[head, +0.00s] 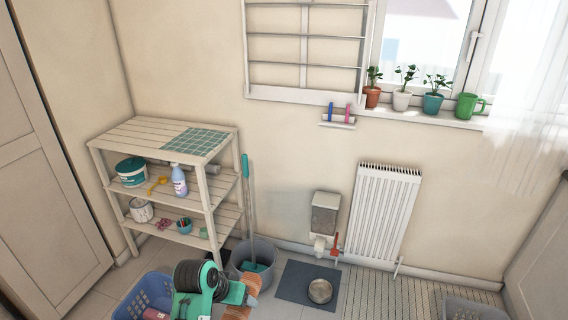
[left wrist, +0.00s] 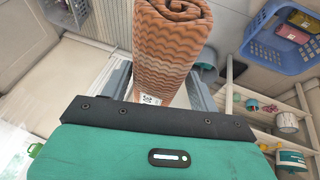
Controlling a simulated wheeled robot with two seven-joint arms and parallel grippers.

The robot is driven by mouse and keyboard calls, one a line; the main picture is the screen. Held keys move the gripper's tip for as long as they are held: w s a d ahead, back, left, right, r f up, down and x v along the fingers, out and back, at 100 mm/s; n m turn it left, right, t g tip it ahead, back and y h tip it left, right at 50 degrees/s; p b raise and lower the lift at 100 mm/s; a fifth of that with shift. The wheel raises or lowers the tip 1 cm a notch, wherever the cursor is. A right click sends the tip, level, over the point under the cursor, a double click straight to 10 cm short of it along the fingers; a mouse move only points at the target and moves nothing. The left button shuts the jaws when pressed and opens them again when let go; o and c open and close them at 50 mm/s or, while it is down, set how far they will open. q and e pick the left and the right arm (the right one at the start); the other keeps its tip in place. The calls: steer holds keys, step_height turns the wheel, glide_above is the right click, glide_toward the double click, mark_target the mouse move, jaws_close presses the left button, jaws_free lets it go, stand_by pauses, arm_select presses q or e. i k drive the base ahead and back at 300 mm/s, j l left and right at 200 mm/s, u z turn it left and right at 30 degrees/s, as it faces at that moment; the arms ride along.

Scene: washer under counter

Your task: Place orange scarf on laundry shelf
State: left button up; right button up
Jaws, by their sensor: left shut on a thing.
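The orange scarf (left wrist: 172,45) is a rolled, wavy-patterned bundle with a small white label. My left gripper (left wrist: 160,92) is shut on it, with a finger on each side, in the left wrist view. In the head view the scarf (head: 240,302) shows partly at the bottom edge, by my left gripper (head: 248,290). The laundry shelf (head: 150,133) is a pale slatted three-tier rack standing at the left wall, beyond and left of the gripper. A green checked mat (head: 195,141) lies on the right of its top. My right gripper is not in view.
The shelf's middle tier holds a teal tub (head: 131,172), a yellow scoop and a spray bottle (head: 179,180). A grey bucket (head: 254,262) with a teal-handled mop stands right of the shelf. A blue basket (head: 150,293) is at bottom left. The shelf's top left is bare.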

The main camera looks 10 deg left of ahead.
mark_target(147, 146)
steer(key=i+u, duration=0.35)
steer(key=i, duration=0.4)
steer(key=i+l+u, duration=0.1)
steer(key=i+u, duration=0.25)
steer(key=i, duration=0.35)
